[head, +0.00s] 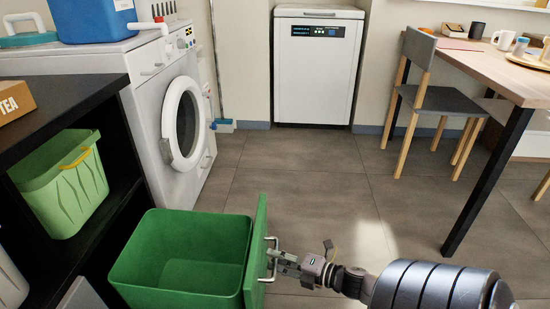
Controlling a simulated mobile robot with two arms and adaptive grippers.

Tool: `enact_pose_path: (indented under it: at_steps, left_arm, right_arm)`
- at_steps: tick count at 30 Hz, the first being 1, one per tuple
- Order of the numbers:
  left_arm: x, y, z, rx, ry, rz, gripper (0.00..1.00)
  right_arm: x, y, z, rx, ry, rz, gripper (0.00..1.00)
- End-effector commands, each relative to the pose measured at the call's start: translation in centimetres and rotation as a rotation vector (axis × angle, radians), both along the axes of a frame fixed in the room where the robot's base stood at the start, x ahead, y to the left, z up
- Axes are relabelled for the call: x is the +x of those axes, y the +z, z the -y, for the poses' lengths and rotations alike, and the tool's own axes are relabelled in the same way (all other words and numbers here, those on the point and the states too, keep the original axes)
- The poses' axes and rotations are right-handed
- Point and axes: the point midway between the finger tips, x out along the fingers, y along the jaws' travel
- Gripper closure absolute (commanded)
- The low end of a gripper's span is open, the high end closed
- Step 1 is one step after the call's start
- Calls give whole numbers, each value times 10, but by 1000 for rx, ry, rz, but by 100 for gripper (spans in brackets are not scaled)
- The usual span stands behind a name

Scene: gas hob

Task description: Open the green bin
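The green bin (180,245) is at the bottom of the head view, standing out from the black shelf unit. Its top is open and I see into its empty inside. A tall green panel (258,240) stands upright at its right side and carries a metal bar handle (272,243). My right gripper (280,262) comes in from the right and its fingers are at this handle, looking closed around it. The fingertips are small and partly hidden by the handle. My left gripper is not in view.
The black shelf unit (75,118) at left holds a light green basket (62,190). Behind it stands a washing machine (150,85). A dishwasher (317,75) is at the back. A chair (440,98) and a table (500,72) are at right. The middle floor is clear.

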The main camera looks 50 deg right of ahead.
Motion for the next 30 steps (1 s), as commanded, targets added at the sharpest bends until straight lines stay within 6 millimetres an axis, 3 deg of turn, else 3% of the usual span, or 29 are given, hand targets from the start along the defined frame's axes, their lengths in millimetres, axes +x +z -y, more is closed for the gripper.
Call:
enact_pose_path:
  at_steps: [15,21,30]
  left_arm:
    - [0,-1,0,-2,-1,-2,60]
    - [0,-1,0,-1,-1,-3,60]
    - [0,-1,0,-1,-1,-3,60]
  right_arm:
    - [-93,16,25,1,-2,-3,68]
    - [-106,20,29,0,-1,-1,68]
    - [-106,20,29,0,0,-1,68]
